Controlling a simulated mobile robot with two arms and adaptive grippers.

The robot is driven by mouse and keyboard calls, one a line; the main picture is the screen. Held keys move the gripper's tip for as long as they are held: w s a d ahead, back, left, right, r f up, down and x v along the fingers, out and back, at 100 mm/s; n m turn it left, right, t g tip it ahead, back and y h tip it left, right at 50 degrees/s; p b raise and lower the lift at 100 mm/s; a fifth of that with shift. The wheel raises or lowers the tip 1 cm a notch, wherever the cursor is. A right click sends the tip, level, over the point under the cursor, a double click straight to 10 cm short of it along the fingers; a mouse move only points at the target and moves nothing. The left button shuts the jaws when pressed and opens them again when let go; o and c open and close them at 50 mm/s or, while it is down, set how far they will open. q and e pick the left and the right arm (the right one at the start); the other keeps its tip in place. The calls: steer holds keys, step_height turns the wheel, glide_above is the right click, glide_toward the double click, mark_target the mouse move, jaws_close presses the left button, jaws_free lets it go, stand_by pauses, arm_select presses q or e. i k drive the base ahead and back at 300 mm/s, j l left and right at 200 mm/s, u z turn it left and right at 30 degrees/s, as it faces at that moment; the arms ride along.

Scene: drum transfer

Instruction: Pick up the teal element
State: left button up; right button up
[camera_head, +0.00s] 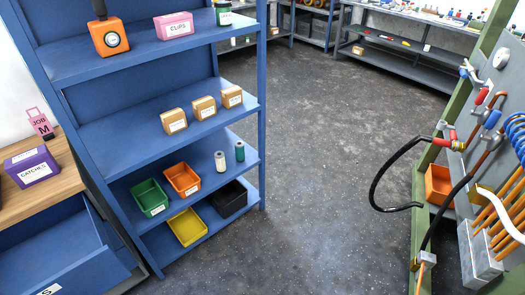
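A small upright teal cylinder (240,152), which looks like the teal element, stands on a lower shelf of the blue shelving unit (133,143). It is near the shelf's right end. A similar whitish cylinder (220,162) stands just left of it, apart from it. Neither of my grippers shows in the head view.
Green (149,197), orange (182,179), yellow (187,227) and black (229,199) bins sit near the cylinders. Cardboard boxes (204,107) stand one shelf up. A wooden-topped bench (65,185) adjoins at left. Open floor (330,150) lies right, before a hose panel (470,180).

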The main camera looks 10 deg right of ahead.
mark_target(238, 145)
steer(key=i+l, duration=0.6)
steer(key=i+l+u, duration=0.1)
steer(key=u, duration=0.3)
steer(key=l+u, duration=0.15)
steer(key=u, duration=0.25)
steer(key=i+l+u, duration=0.15)
steer(key=u, duration=0.25)
steer(key=l+u, duration=0.2)
steer(key=u, duration=0.2)
